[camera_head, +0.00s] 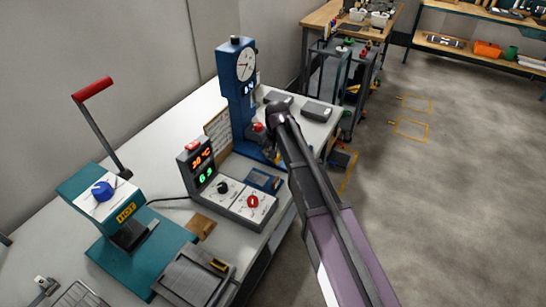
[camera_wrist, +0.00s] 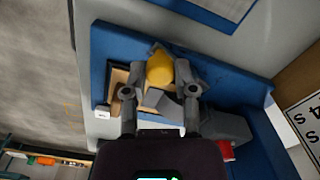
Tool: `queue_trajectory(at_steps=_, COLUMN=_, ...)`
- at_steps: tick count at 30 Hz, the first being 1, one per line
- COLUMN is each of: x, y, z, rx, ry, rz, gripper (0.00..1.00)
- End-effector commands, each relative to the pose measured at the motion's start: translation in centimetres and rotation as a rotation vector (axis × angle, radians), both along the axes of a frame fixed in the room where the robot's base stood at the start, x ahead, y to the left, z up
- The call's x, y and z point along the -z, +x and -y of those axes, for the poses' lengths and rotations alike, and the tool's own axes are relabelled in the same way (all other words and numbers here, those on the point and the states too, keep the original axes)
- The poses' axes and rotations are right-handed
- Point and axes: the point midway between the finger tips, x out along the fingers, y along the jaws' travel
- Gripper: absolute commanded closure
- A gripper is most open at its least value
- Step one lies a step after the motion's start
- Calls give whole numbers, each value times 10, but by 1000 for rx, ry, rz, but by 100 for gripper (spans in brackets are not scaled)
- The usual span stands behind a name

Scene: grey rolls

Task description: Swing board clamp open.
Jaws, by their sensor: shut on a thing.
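The board clamp shows in the wrist view as a yellow rounded grip (camera_wrist: 160,68) over a tan board (camera_wrist: 117,84) on a blue base (camera_wrist: 108,45). My gripper (camera_wrist: 158,80) has one finger on each side of the yellow grip and is shut on it. The fingers and a dark grey part hide much of the board and the clamp's lower end. In the head view my gripper (camera_head: 271,150) is low in front of the blue dial stand (camera_head: 238,98), and my arm hides the clamp there.
A control box (camera_head: 225,190) with lit digits and knobs stands left of my gripper. A teal press (camera_head: 105,205) with a raised red-tipped lever is farther left. Dark grey boxes (camera_head: 317,110) lie on the bench behind. The floor (camera_head: 450,200) at right is open.

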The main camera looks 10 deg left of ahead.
Motion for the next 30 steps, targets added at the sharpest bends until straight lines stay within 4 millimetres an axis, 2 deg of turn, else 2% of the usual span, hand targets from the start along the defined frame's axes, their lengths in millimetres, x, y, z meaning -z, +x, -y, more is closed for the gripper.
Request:
queue_trajectory(at_steps=6, x=0, y=9, z=6, rx=-185, ry=-1, rz=-2, gripper=100)
queue_trajectory(at_steps=15, x=0, y=16, z=9, rx=-352, ry=-1, rz=-2, gripper=100)
queue_trajectory(at_steps=30, x=0, y=18, z=9, rx=-396, ry=-1, rz=-1, gripper=100)
